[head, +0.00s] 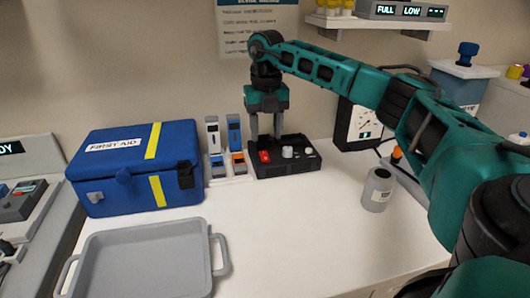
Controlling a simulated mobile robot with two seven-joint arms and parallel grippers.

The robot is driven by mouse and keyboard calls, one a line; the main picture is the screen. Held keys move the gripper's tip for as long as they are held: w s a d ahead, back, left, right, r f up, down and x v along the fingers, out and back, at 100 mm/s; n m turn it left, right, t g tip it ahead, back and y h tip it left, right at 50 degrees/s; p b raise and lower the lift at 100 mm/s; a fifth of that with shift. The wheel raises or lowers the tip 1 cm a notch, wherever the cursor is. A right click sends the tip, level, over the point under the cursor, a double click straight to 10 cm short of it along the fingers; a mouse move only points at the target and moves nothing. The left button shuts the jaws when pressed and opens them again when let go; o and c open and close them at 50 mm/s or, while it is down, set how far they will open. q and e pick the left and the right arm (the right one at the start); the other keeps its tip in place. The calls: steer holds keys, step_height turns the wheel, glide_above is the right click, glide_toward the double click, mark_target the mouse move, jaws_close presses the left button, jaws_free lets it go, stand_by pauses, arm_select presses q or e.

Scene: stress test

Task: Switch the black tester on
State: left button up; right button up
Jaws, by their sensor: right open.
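The black tester (290,168) lies on the white table against the back wall. It has a red switch (264,157) at its left and pale knobs (287,152) on top. My right gripper (265,137) is open and points down just above the tester's left part, close to the red switch. Whether its fingers touch the tester, I cannot tell. My left gripper is not in view.
A blue first aid box (115,185) stands left of the tester, with small blue and white devices (223,135) between. A grey tray (146,226) lies in front. A grey can (377,189) and a black dial meter (357,127) stand to the right. The front middle is clear.

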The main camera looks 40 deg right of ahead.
mark_target(266, 159)
step_height(266, 159, down, 6)
steer(key=shift+f, duration=0.25)
jaws_close()
stand_by(0.5)
